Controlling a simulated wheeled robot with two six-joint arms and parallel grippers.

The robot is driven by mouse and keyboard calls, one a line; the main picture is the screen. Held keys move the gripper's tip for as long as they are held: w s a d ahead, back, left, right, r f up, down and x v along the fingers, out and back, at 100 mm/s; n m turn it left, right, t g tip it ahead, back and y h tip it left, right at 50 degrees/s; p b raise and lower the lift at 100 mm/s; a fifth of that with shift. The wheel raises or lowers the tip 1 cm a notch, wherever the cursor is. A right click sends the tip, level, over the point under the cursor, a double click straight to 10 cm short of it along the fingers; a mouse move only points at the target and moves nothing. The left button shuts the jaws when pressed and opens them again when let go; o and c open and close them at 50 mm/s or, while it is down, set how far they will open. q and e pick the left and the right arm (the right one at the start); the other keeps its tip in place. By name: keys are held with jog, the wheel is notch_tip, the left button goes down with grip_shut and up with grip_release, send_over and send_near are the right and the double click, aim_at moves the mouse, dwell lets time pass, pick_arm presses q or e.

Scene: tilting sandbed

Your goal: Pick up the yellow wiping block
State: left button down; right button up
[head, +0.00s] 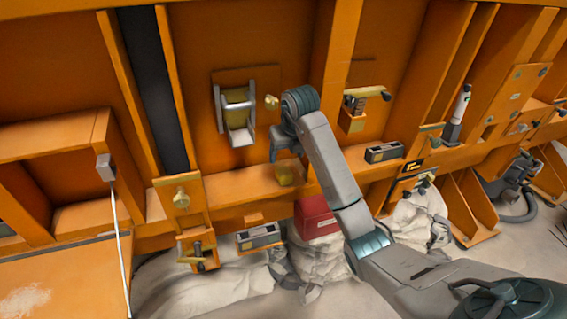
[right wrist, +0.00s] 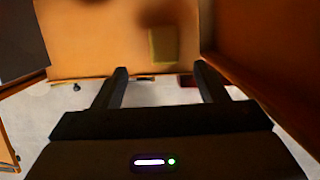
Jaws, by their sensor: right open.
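The yellow wiping block (head: 285,175) is a small dull-yellow block on the orange ledge (head: 240,186), near the middle of the head view. My right gripper (head: 287,155) points down just above the block, its arm coming in from the lower right. In the right wrist view the open fingers (right wrist: 160,73) are apart with nothing between them. The block (right wrist: 163,45) shows beyond the fingertips, roughly centred between them, blurred and dark yellow-green on the orange surface. My left gripper is not in view.
A red box (head: 314,215) and white sacks (head: 320,256) lie below the ledge. A grey-and-black box (head: 384,152) sits on the ledge to the right. A metal-framed yellow roller (head: 236,107) is on the wall behind. An orange wall (right wrist: 265,60) stands close on the right in the wrist view.

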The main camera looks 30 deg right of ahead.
aim_at(285, 170)
jog(key=x, duration=0.5)
jog(key=shift+w+d+r+p, duration=0.2)
jog(key=shift+d+p, duration=0.1)
jog(key=shift+p, duration=0.1)
jog(key=p+x, duration=0.1)
jog(key=x, duration=0.1)
jog(key=p+x, duration=0.1)
jog(key=x, duration=0.2)
jog(key=shift+s, duration=0.25)
jog(key=shift+w+f, duration=0.15)
jog(key=shift+f, duration=0.25)
jog(key=c, duration=1)
jog(key=shift+c, duration=0.2)
jog(key=shift+d+r, duration=0.15)
